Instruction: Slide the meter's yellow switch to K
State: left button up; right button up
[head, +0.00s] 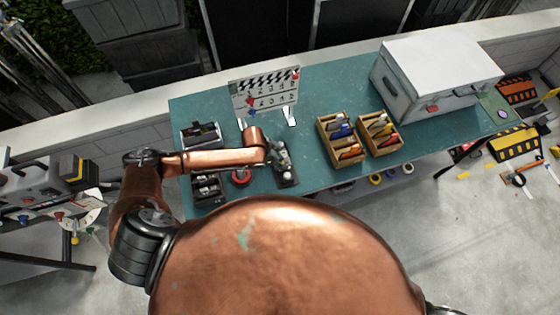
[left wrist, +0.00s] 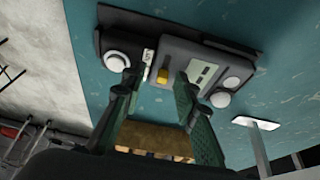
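The meter (left wrist: 186,55) is a dark grey box on the teal table, with white round knobs, a pale display and a small light label. Its yellow switch (left wrist: 163,74) shows near the middle, beside the label, whose letters I cannot read for sure. In the head view the meter (head: 287,180) is partly hidden by my left gripper (head: 282,156). In the left wrist view my left gripper (left wrist: 158,92) is open, its two green fingers apart on either side of the switch, with nothing between them. I cannot tell whether they touch the meter. My right gripper is out of view.
Two wooden crates (head: 322,122) of coloured items stand right of the meter, and a large white case (head: 440,62) stands beyond. A clapperboard (head: 265,92) stands behind. Dark trays (head: 205,188) and a red-topped item (head: 241,177) lie to the left.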

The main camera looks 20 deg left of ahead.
pick_arm(q)
jog(key=shift+w, duration=0.15)
jog(key=shift+c, duration=0.8)
jog(key=shift+w+d+f, duration=0.1)
jog(key=shift+w, duration=0.05)
jog(key=shift+c, duration=1.5)
grip_shut()
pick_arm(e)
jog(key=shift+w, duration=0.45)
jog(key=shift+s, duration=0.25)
pick_arm(q)
jog(key=shift+w+d+p, duration=0.3)
jog(key=shift+w+d, duration=0.25)
jog(key=shift+d, duration=0.35)
jog(key=o, duration=0.5)
grip_release()
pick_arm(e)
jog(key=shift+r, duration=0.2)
